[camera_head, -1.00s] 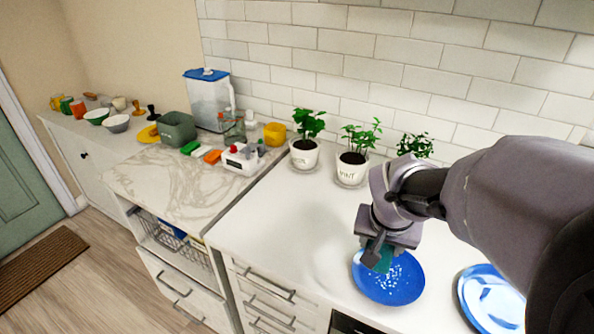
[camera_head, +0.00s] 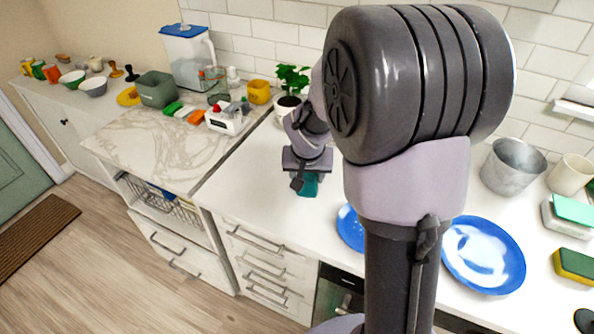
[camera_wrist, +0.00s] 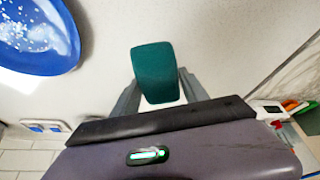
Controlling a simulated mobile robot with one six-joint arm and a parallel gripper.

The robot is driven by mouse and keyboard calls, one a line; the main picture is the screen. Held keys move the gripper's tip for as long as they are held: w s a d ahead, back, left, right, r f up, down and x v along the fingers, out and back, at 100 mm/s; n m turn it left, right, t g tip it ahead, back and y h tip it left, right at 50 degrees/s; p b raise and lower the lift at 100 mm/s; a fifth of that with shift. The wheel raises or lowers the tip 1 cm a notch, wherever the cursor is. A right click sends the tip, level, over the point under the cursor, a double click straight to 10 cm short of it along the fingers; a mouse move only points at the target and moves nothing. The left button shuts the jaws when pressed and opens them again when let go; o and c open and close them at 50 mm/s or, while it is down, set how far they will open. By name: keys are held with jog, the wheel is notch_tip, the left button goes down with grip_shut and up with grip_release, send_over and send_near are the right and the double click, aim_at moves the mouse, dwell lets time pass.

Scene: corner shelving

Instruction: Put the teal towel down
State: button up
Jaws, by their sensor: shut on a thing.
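The teal towel (camera_head: 308,185) is a small folded block held at the tips of my gripper (camera_head: 303,180). In the wrist view the towel (camera_wrist: 155,72) stands out between the two fingers of my gripper (camera_wrist: 158,90), which are shut on it. It is over the white counter, left of the blue plate with white bits (camera_wrist: 35,30). In the head view that plate (camera_head: 349,228) is partly hidden behind my arm. I cannot tell whether the towel touches the counter.
A second blue plate (camera_head: 484,254) lies to the right, with a metal pot (camera_head: 513,167) behind it. A potted plant (camera_head: 290,95) stands behind my gripper. The white counter (camera_head: 250,205) left of my gripper is clear. A white condiment caddy (camera_head: 226,118) stands farther left.

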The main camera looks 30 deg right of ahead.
notch_tip(320, 180, down, 3)
jog(key=shift+b, duration=0.6)
jog(key=shift+r, duration=0.15)
jog(key=shift+s, duration=0.1)
jog(key=o, duration=0.8)
jog(key=shift+f, duration=0.2)
jog(key=shift+c, duration=0.2)
jog(key=o, duration=0.4)
jog(key=shift+o, duration=0.2)
jog(key=shift+r, duration=0.15)
